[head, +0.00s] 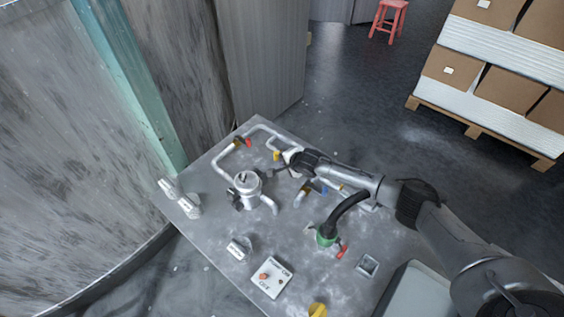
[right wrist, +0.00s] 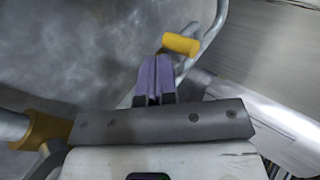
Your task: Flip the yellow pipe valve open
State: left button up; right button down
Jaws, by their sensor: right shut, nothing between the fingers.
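A yellow valve handle (head: 277,156) sits on the pipework at the far part of the grey table. In the right wrist view the yellow handle (right wrist: 181,44) shows just beyond my fingertips, beside a grey pipe. My right gripper (head: 279,169) reaches in from the right, close to the handle. Its purple fingers (right wrist: 155,80) are shut together with nothing between them. I cannot tell whether the fingertips touch the handle. My gripper and arm hide part of the pipework around the valve. My left gripper is not in view.
The table (head: 215,240) carries a metal canister (head: 246,187), a red-handled valve with a green fitting (head: 326,236) and an on/off switch box (head: 271,277). Another yellow fitting (right wrist: 45,128) lies at the wrist view's lower left. Large metal walls stand at the left.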

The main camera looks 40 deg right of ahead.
jog(key=shift+w, duration=0.75)
